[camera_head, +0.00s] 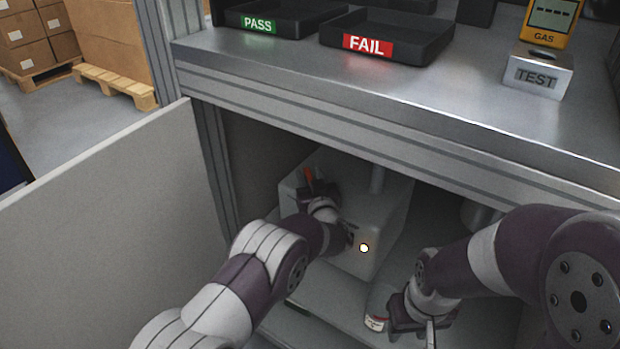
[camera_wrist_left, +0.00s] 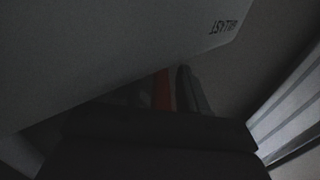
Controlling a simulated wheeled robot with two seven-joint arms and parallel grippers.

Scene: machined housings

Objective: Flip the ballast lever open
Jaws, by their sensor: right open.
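The ballast box (camera_head: 385,205) is a pale housing inside the open cabinet under the bench. Its dark lettering shows upside down on the box in the left wrist view (camera_wrist_left: 228,20). The red lever (camera_head: 309,175) stands up at the box's left side, and its red strip shows in the left wrist view (camera_wrist_left: 162,90). My left gripper (camera_head: 315,187) is at the lever, with a dark finger right beside the red strip. Whether it is shut on the lever is too dark to tell. My right gripper (camera_head: 430,328) is open, low in front of the box.
A lit round lamp (camera_head: 364,248) is on the box's front. A small red-and-white item (camera_head: 375,322) lies beside my right gripper. The cabinet door (camera_head: 110,225) stands open at left. The bench edge (camera_head: 400,150) overhangs the opening. PASS (camera_head: 285,14) and FAIL (camera_head: 395,57) trays sit above.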

